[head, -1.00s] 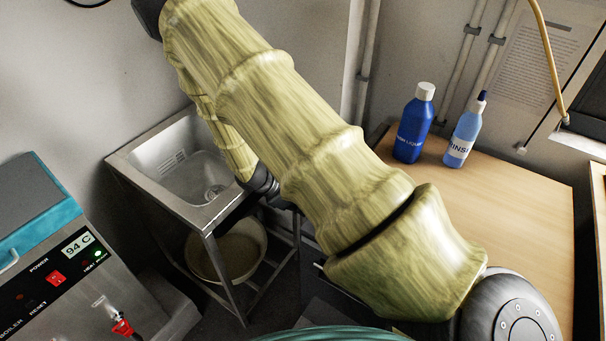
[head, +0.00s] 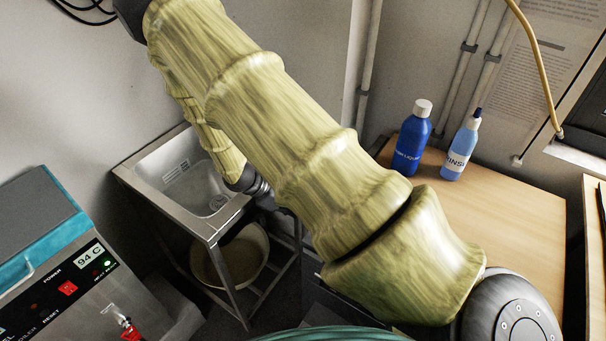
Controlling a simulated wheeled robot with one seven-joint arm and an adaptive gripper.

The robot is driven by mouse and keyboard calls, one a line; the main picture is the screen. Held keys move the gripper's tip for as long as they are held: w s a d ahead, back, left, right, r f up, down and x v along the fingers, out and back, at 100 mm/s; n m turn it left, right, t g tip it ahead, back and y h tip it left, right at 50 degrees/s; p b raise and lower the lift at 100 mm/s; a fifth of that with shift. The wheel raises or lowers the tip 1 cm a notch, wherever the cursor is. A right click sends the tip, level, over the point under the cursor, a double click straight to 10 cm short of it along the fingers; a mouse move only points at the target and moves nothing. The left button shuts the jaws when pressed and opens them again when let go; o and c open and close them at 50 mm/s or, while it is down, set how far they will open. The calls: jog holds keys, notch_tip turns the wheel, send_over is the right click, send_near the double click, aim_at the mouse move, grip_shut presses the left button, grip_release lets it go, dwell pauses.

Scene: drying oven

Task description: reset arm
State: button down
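My arm, in a yellow-green sleeve, spans the head view from lower right to upper left and folds back down behind itself. Its dark far end shows near the right edge of the sink (head: 205,232). My gripper's fingers cannot be made out; they are hidden behind the arm or out of frame, so I cannot see whether it holds anything.
A wooden table (head: 510,215) at right bears a dark blue bottle (head: 411,140) and a light blue rinse bottle (head: 461,150). A basin (head: 232,262) sits under the sink. A teal and grey boiler (head: 50,250) reading 94 C stands at left. Pipes run up the wall.

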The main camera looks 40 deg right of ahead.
jog(key=shift+a+f+p+v, duration=0.15)
jog(key=shift+p+v, duration=0.35)
jog(key=shift+v, duration=0.65)
jog(key=shift+a+f+p+v, duration=0.15)
jog(key=shift+p+v, duration=0.3)
jog(key=shift+v, duration=0.7)
jog(key=s+a+f+m+t+y+p, duration=0.1)
jog(key=s+a+f+m+y+p, duration=0.2)
jog(key=s+a, duration=0.35)
jog(key=s+a+f+m+y, duration=0.3)
jog(key=s+a+f+m, duration=0.15)
jog(key=s+f, duration=0.2)
jog(key=s+a+f+m+t+b, duration=0.1)
jog(key=s+f+m, duration=0.1)
jog(key=s, duration=0.5)
jog(key=s+a+f+m+t+y+b, duration=0.1)
jog(key=s+m+t+b, duration=0.1)
jog(key=s, duration=0.5)
jog(key=shift+f+m, duration=0.35)
jog(key=shift+m, duration=0.5)
jog(key=shift+a, duration=0.15)
